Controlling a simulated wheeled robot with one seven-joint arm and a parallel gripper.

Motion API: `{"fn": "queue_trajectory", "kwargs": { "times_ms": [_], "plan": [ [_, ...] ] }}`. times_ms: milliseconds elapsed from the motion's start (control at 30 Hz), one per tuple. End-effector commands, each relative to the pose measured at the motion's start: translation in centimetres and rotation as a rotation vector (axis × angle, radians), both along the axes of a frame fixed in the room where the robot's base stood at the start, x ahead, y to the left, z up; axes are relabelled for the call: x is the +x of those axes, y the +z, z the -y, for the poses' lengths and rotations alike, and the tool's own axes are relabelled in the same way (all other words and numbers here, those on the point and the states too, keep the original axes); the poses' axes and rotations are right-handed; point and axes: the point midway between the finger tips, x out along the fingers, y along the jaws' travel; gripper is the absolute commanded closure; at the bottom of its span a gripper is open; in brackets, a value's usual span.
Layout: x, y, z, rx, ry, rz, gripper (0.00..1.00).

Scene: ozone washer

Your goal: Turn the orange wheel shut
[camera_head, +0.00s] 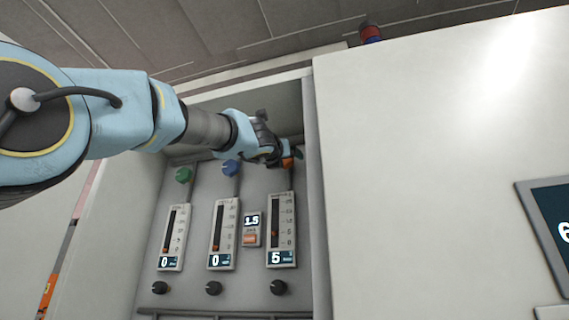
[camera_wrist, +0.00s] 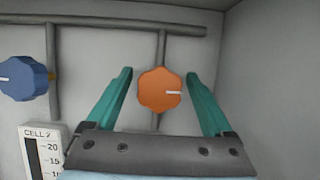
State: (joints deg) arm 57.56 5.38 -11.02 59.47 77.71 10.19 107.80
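The orange wheel (camera_wrist: 159,90) is a scalloped knob on a vertical grey pipe in the wrist view, with a white mark pointing right. In the head view only a bit of the orange wheel (camera_head: 288,163) shows behind my gripper (camera_head: 286,154). In the wrist view the two teal fingers of my gripper (camera_wrist: 164,82) stand apart, one on each side of the wheel, with a visible gap on both sides. The gripper is open and holds nothing. The gauge below the wheel (camera_head: 281,232) reads 5.
A blue wheel (camera_wrist: 24,78) and a green wheel (camera_head: 183,175) sit left of the orange one. Their gauges (camera_head: 221,235) (camera_head: 173,238) read 0. A small display (camera_head: 252,220) reads 1.5. The recess's right wall (camera_head: 317,190) stands close to my gripper.

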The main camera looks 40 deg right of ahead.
Motion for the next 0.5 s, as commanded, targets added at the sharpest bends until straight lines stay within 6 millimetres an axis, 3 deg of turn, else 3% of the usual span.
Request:
{"fn": "queue_trajectory", "kwargs": {
  "times_ms": [67, 500],
  "plan": [
    [0.00, 0.01, -0.02, 0.000, 0.000, 0.000, 0.24],
    [0.00, 0.00, -0.02, 0.000, 0.000, 0.000, 0.74]
  ]
}}
